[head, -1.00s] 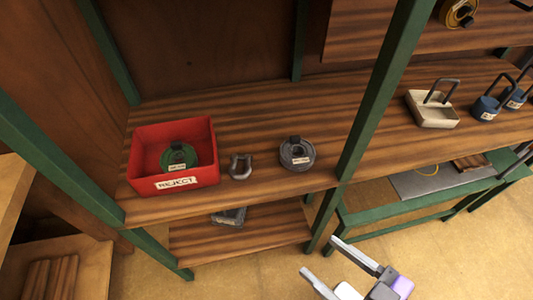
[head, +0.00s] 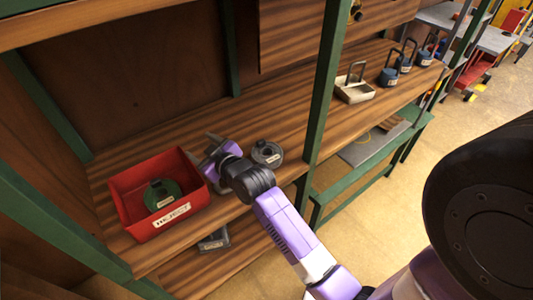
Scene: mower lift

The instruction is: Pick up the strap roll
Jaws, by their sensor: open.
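A grey strap roll (head: 266,153) with a white label lies on the wooden shelf, right of my gripper. A green strap roll (head: 162,193) with a white label sits inside the red reject bin (head: 172,219). My gripper (head: 203,148) is over the shelf between the bin and the grey roll, apart from the grey roll. Its jaws are open, partly hidden by my wrist. The metal shackle that stood between bin and grey roll is hidden behind my arm.
A green shelf post (head: 322,100) stands right of the grey roll. Beyond it are a white block with a handle (head: 354,88) and several blue weights (head: 388,77). A dark item (head: 213,239) lies on the lower shelf.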

